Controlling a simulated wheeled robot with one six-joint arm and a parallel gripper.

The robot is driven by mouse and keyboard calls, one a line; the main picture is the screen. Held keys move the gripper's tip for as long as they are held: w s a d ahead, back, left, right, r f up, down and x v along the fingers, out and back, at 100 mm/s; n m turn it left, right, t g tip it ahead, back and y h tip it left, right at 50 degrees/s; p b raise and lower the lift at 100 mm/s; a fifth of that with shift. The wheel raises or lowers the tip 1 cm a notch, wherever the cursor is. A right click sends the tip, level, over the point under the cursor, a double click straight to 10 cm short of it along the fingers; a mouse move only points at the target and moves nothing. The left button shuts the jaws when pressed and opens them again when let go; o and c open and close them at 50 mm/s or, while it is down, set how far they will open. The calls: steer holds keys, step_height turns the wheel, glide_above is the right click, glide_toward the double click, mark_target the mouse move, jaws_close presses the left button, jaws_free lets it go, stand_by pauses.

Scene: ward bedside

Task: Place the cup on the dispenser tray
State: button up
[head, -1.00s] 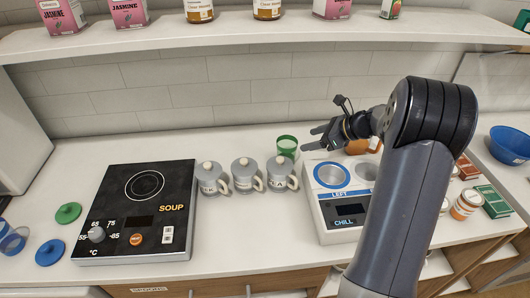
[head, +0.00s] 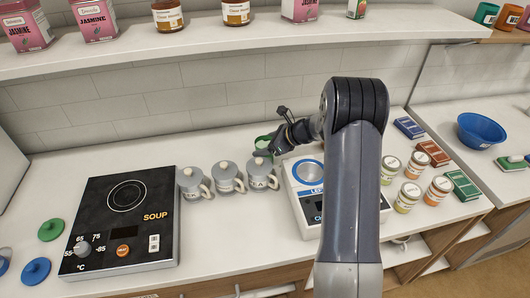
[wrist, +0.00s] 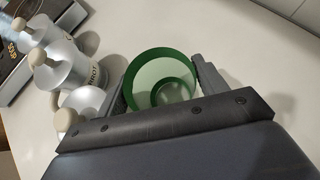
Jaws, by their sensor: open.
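A green cup (head: 263,141) stands upright on the counter behind the grey lidded mugs. In the wrist view the green cup (wrist: 162,55) shows from above, with a pale inside, between the two fingers of my gripper (wrist: 162,72). In the head view my gripper (head: 269,146) is at the cup, and its fingers partly hide it. The jaws are open, one on each side of the cup. A white chill unit (head: 308,222) with a blue-ringed well labelled LEFT stands to the right, partly behind my arm. I cannot identify a dispenser tray for certain.
Grey lidded mugs (head: 227,177) stand close beside the cup. A black soup hotplate (head: 122,222) is at the left. Several jars (head: 411,193) and boxes are to the right of my arm. A shelf (head: 210,46) with packets and jars hangs above.

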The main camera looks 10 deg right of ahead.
steer(key=shift+c, duration=0.4)
steer(key=c, duration=0.6)
